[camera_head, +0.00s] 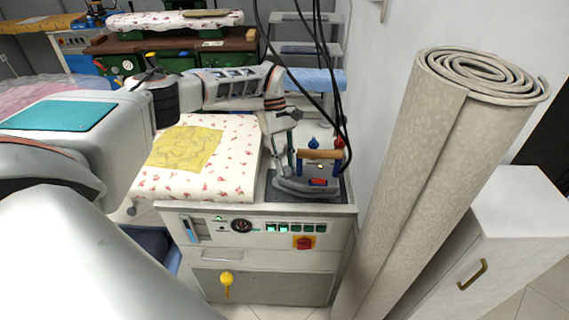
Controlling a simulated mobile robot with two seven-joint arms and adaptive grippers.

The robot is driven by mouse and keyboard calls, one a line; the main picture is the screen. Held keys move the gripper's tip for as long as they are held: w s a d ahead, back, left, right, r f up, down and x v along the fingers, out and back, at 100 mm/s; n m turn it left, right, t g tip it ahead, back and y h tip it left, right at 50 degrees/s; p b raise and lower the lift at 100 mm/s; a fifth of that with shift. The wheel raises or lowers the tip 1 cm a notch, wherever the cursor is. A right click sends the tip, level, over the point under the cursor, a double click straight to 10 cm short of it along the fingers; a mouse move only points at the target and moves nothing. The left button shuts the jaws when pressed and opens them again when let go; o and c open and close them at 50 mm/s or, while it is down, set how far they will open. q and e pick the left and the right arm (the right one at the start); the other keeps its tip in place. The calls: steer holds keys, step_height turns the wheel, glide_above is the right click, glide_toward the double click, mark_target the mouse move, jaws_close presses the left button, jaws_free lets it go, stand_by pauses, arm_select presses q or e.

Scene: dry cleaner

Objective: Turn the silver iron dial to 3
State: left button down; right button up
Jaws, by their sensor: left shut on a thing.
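The silver iron (296,185) sits flat on a dark rest at the right end of the ironing unit. It has a wooden handle (322,154) and a red patch (318,182) on its side. A small light spot under the handle may be its dial, but no numbers are readable. My left gripper (286,160) reaches down at the iron's left side, by the handle's left end. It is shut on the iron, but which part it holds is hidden. My right gripper is not in view.
The unit's padded board (230,185) carries a yellow cloth (185,148). Black cables hang above the iron. A rolled beige carpet (420,170) and a white cabinet (520,205) crowd the right side.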

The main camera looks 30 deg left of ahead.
arm_select(q)
steer(key=shift+m, duration=0.3)
steer(key=c, duration=1.8)
jaws_free()
